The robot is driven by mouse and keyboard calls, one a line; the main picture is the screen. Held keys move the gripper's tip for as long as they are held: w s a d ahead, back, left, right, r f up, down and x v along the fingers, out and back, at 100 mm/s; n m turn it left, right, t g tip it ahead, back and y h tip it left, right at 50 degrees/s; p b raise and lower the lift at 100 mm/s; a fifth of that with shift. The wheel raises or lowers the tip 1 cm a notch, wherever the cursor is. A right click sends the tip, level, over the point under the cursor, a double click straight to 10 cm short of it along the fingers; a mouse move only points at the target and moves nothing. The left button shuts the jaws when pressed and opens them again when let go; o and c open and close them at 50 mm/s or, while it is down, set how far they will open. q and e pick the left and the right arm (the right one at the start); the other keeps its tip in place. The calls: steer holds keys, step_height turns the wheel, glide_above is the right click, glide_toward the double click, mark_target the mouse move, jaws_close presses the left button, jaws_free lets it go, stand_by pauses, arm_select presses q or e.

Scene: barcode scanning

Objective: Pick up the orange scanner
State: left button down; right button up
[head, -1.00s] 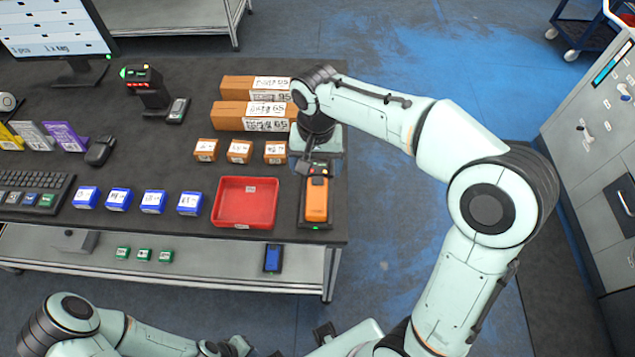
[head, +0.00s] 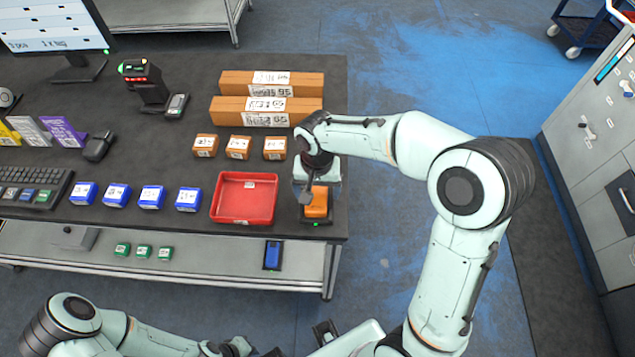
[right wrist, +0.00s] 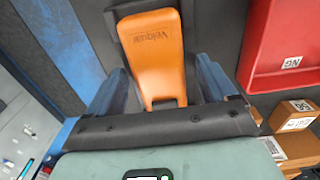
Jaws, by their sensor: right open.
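The orange scanner (head: 316,203) rests in its dark cradle (head: 318,219) at the right front edge of the table. It also shows in the right wrist view (right wrist: 155,50), with its orange handle between my two fingers. My right gripper (head: 308,196) is over the scanner and hides its rear part. In the right wrist view my right gripper (right wrist: 165,85) is open, with one finger on each side of the handle and gaps showing. My left arm is low at the left of the head view; its fingers cannot be made out clearly.
A red tray (head: 245,198) stands just left of the scanner. Small orange boxes (head: 238,147), long orange boxes (head: 266,112) and blue boxes (head: 151,197) stand on the table. A blue device (head: 272,255) lies on the lower shelf.

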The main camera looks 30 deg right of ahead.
steer(key=shift+c, duration=0.3)
steer(key=c, duration=1.2)
steer(key=shift+o, duration=0.2)
steer(key=shift+r, duration=0.1)
